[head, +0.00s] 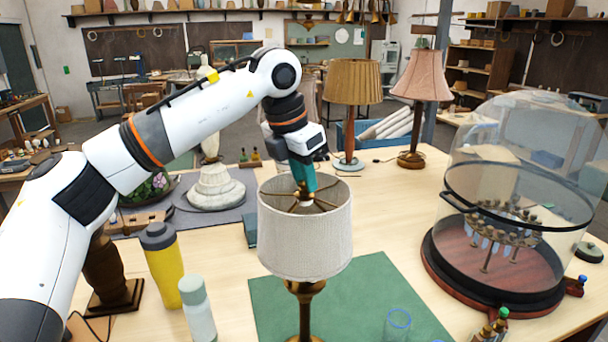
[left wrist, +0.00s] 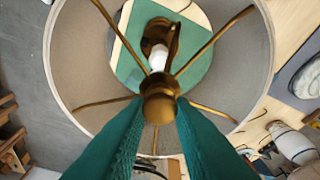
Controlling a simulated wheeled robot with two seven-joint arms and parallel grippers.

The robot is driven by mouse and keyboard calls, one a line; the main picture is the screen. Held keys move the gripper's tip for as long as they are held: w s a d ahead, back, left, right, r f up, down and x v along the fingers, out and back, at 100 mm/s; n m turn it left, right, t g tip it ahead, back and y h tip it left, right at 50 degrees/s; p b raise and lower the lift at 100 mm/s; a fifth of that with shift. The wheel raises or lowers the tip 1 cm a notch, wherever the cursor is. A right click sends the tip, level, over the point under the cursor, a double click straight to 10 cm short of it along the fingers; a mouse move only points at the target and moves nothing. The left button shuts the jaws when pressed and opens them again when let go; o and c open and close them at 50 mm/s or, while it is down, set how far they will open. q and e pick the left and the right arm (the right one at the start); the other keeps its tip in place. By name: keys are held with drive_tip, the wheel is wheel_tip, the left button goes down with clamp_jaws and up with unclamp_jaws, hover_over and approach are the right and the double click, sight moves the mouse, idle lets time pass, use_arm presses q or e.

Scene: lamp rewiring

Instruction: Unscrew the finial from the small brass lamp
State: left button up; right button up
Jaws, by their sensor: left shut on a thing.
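The small brass lamp (head: 305,300) stands upright on a green mat (head: 375,290), with a light ribbed drum shade (head: 305,240). My left gripper (head: 304,188) reaches down from above into the open top of the shade, its teal fingers at the centre where the brass spokes meet. In the left wrist view the two teal fingers (left wrist: 160,112) are shut on the brass finial (left wrist: 160,100) at the hub of the spokes. A white bulb (left wrist: 158,56) shows below the hub. The finial is hidden by the fingers in the head view. My right gripper is not in view.
A yellow bottle (head: 164,268) and a pale bottle (head: 198,312) stand left of the lamp. A glass dome (head: 520,150) on a round wooden base stands at right. Two shaded lamps (head: 352,90) (head: 421,85) stand behind. A clear cup (head: 397,324) sits on the mat.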

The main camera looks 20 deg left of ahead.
use_arm(q)
drive_tip(key=shift+f+n+b, duration=0.2)
drive_tip(key=shift+n+b, duration=0.15)
drive_tip(key=shift+n, duration=0.15)
drive_tip(key=n+b, duration=0.1)
drive_tip(key=n, duration=0.1)
drive_tip(key=n+y+b, duration=0.1)
drive_tip(key=n, duration=0.1)
drive_tip(key=shift+d+t+y, duration=0.1)
drive_tip(key=shift+t+y, duration=0.2)
drive_tip(key=n+b, duration=0.1)
drive_tip(key=n, duration=0.1)
drive_tip(key=shift+r+n, duration=0.15)
drive_tip(key=shift+n, duration=0.15)
drive_tip(key=shift+r+y, duration=0.1)
drive_tip(key=shift+y, duration=0.2)
drive_tip(key=shift+n+y+b, duration=0.3)
drive_tip(key=shift+n+b, duration=0.05)
drive_tip(key=shift+n, duration=1.55)
drive_tip(key=n+g+y+b, duration=0.1)
drive_tip(key=n, duration=0.3)
drive_tip(key=shift+n, duration=0.3)
